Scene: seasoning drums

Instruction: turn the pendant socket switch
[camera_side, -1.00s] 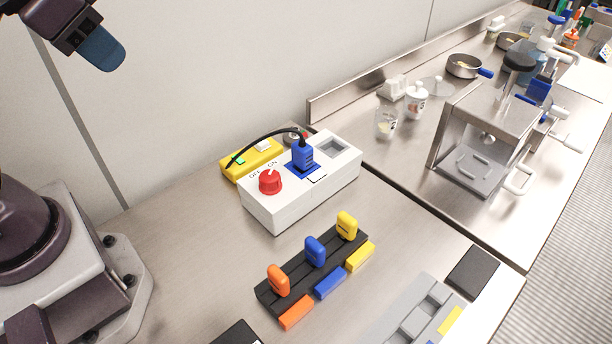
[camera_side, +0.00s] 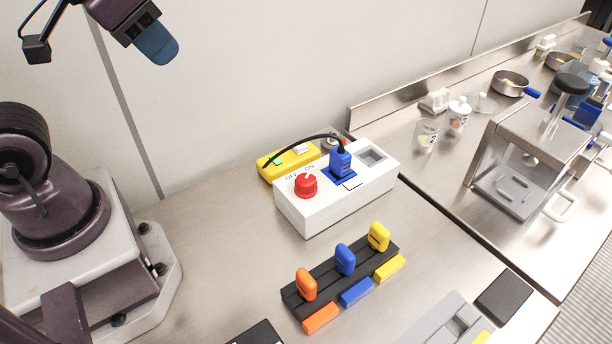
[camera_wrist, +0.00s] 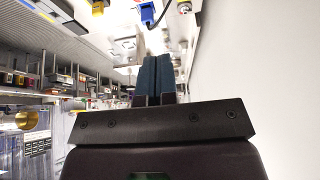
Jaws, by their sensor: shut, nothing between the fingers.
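The white socket box (camera_side: 340,200) stands on the steel worktop near the wall. Its red rotary switch (camera_side: 306,186) sits at the left end of the top, with OFF and ON printed behind it. The switch's small white mark appears to point toward ON. A blue plug (camera_side: 341,166) with a black cable stands upright in the box beside the switch. My gripper (camera_side: 160,44) is high at the upper left, well apart from the box, with blue fingers. In the wrist view its fingers (camera_wrist: 155,76) are together and empty.
A yellow box (camera_side: 288,161) lies behind the socket box. In front, a black rack (camera_side: 338,280) holds orange, blue and yellow upright pieces. A steel press (camera_side: 520,165), pan (camera_side: 510,85) and cups stand on the right counter.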

